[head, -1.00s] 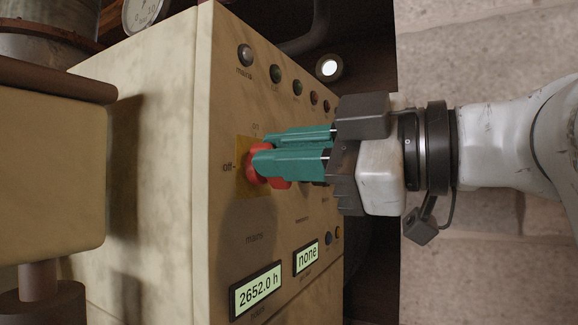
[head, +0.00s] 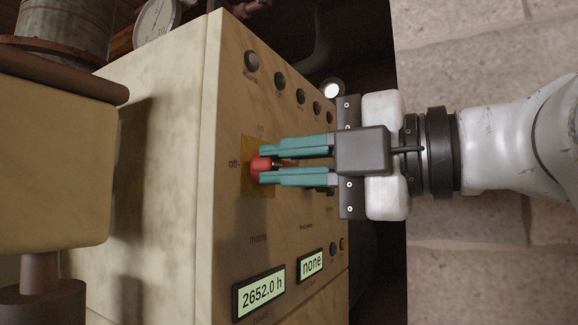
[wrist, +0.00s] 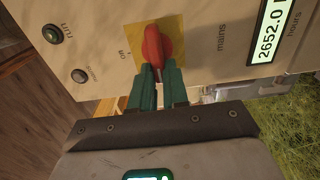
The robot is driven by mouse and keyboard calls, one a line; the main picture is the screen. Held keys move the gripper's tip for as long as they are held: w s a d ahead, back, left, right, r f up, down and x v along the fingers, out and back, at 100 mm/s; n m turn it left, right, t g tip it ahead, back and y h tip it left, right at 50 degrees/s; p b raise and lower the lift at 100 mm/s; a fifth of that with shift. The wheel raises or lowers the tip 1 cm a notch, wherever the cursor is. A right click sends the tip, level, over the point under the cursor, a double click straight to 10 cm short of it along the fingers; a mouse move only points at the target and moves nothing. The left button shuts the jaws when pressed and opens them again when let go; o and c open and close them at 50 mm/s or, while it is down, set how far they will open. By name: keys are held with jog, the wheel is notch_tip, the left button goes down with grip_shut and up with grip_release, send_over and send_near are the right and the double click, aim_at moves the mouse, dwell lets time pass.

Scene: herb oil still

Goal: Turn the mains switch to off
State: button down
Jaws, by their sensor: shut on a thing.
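The mains switch is a red handle (head: 260,164) on a yellow plate (head: 248,186) on the cream panel. The "off" mark is to its left and the "on" mark above it in the head view. The handle lies about level, in line with "off"; which end points there is hard to tell. My gripper (head: 268,164) is shut on the handle, one green finger above it and one below. In the wrist view the red handle (wrist: 153,45) stands between the fingertips (wrist: 158,70), with "on" to its left; the fingers hide part of the plate.
Above the switch is a row of round lamps (head: 280,81). A cream block (head: 50,165) stands at the left. A gauge (head: 155,20) is at the top left.

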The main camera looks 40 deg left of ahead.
jog(key=shift+f+n, duration=0.15)
jog(key=shift+n, duration=0.15)
jog(key=c, duration=1.1)
grip_release()
jog(key=b+v, duration=0.1)
jog(key=v, duration=0.9)
jog(key=shift+d, duration=0.4)
